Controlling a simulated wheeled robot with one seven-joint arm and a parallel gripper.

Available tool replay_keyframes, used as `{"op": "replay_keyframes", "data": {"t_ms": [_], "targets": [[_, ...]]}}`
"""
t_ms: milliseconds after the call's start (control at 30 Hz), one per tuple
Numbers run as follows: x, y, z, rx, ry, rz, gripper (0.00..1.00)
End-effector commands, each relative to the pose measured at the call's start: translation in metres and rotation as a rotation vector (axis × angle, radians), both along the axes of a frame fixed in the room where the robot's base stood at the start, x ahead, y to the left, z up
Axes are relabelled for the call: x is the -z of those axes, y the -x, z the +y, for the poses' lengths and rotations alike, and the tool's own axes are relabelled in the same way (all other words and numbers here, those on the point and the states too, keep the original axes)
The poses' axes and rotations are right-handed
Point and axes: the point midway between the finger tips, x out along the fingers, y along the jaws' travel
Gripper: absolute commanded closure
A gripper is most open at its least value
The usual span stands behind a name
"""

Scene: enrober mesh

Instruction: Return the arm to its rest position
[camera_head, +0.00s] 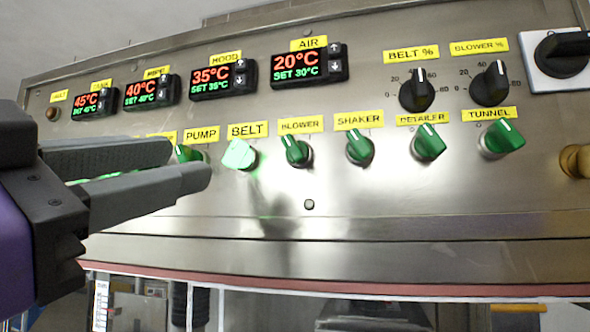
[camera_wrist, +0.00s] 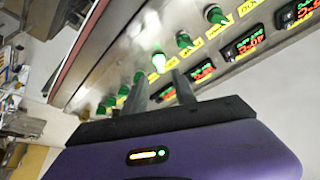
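My gripper (camera_head: 188,164) is at the left of the steel control panel (camera_head: 400,205), pointing right, in front of the lower row of knobs. Its two grey fingers are apart with nothing between them. In the wrist view my gripper (camera_wrist: 158,74) also shows a gap between its fingers, with the panel beyond. The fingertips are close to the PUMP knob (camera_head: 188,153), which is partly hidden behind them. The BELT knob (camera_head: 239,155), just right of the fingertips, glows bright green. I cannot tell whether a finger touches the panel.
Green BLOWER (camera_head: 296,151), SHAKER (camera_head: 360,148), DETAILER (camera_head: 430,142) and TUNNEL (camera_head: 502,139) knobs stick out to the right. Black dials (camera_head: 416,91) and a black rotary switch (camera_head: 562,53) sit above. Temperature displays (camera_head: 309,65) line the upper left. A reddish edge (camera_head: 330,287) runs below the panel.

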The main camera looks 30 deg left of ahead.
Motion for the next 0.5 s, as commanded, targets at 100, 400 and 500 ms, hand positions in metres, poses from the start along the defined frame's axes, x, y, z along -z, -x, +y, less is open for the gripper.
{"op": "replay_keyframes", "data": {"t_ms": [100, 400, 500], "targets": [[0.0024, 0.0063, -0.0003, 0.000, 0.000, 0.000, 0.67], [0.0022, 0.0071, -0.0005, 0.001, 0.000, 0.001, 0.67], [0.0022, 0.0070, -0.0006, 0.001, 0.000, 0.001, 0.67]]}}
